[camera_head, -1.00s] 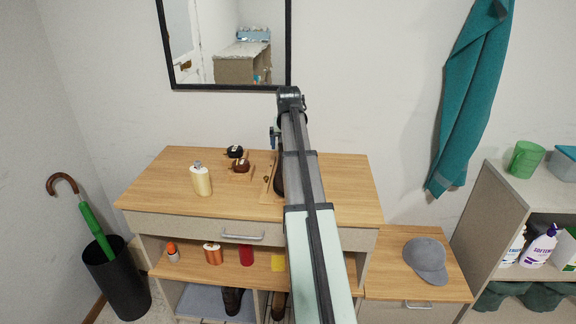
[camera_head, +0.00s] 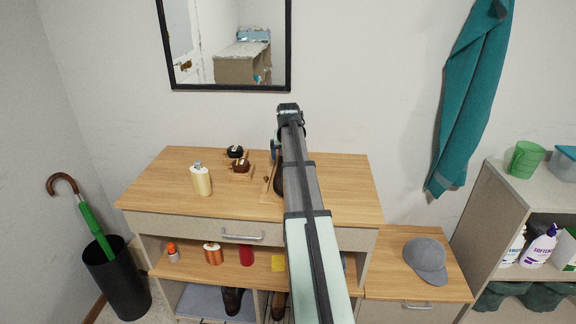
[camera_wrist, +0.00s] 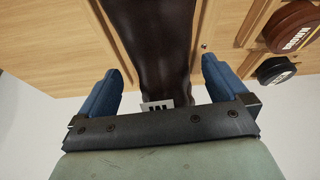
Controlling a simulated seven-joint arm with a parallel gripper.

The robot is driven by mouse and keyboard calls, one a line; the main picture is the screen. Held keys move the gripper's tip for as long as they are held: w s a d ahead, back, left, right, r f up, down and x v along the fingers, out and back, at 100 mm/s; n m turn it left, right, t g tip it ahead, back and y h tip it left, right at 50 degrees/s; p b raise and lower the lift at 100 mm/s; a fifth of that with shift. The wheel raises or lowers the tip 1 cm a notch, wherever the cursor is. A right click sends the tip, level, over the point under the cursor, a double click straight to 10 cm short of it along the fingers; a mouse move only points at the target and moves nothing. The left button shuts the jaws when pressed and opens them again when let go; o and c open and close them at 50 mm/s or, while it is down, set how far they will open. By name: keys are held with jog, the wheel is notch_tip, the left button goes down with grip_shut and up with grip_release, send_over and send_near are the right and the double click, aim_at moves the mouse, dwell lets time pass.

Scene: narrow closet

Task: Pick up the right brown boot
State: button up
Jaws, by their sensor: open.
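A dark brown boot (camera_wrist: 158,35) runs between the two blue fingers of my gripper (camera_wrist: 163,70) in the wrist view. The fingers stand apart, one on each side of it, with gaps showing.
Two round polish tins, black (camera_head: 235,152) and brown (camera_head: 240,166), and a cream bottle (camera_head: 201,180) stand left of my gripper. A mirror (camera_head: 288,45) hangs on the wall behind. A grey cap (camera_head: 425,260) lies on the low cabinet at right. The dresser's right part is clear.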

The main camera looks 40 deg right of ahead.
jog(key=shift+c, duration=0.5)
grip_shut()
dwell(0.3)
